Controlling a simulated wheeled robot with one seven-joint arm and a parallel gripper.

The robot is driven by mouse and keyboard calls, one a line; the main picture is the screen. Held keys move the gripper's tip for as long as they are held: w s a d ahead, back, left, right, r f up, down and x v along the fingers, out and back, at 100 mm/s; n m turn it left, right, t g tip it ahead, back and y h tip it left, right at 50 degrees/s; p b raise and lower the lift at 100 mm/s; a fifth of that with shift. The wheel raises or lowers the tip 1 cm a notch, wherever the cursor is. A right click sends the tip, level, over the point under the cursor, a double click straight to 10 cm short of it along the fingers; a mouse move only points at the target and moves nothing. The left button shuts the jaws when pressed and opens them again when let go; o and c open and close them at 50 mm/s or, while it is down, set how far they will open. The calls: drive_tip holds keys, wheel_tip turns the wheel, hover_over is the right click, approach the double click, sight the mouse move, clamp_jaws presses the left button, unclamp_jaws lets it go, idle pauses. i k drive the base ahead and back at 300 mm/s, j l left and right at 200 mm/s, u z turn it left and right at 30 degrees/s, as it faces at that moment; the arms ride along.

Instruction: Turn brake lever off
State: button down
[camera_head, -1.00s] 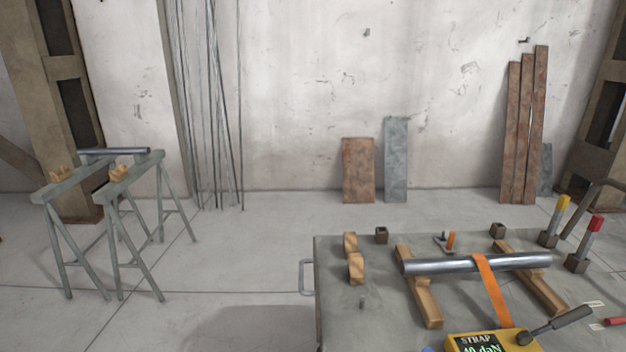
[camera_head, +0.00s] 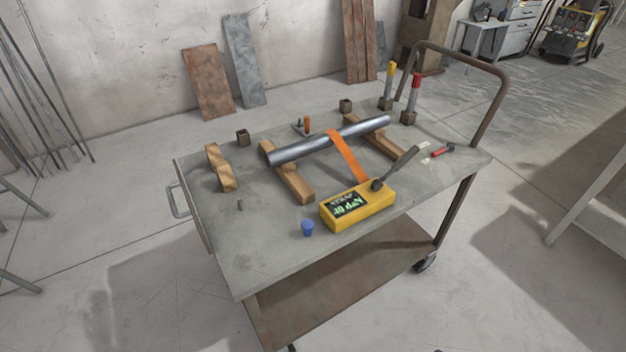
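No part is marked as the brake lever, so I cannot tell which one it is. Two upright levers stand at the cart's back right, one yellow-tipped (camera_head: 390,80) and one red-tipped (camera_head: 415,90), each in a dark square base. A grey lever (camera_head: 402,163) rises tilted from the yellow strap box (camera_head: 352,214), which has a lit display. A small red-handled piece (camera_head: 442,151) lies near the cart's right edge. A caster wheel (camera_head: 426,263) shows below the cart; no brake detail can be made out. My gripper is not in view.
The metal cart (camera_head: 262,262) carries a steel tube (camera_head: 300,149) on wooden blocks, crossed by an orange strap (camera_head: 346,155). A blue knob (camera_head: 307,228) sits near its front edge. A tall push handle (camera_head: 497,98) rises at the right. Floor in front is clear.

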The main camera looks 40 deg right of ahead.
sight(451, 146)
drive_tip(key=l+z, duration=0.15)
drive_tip(key=z, duration=1.3)
drive_tip(key=k+j+u, duration=0.1)
drive_tip(key=u, duration=0.35)
drive_tip(key=k+j+u, duration=0.1)
drive_tip(key=j+u, duration=0.15)
drive_tip(key=u, duration=0.15)
drive_tip(key=i, duration=0.5)
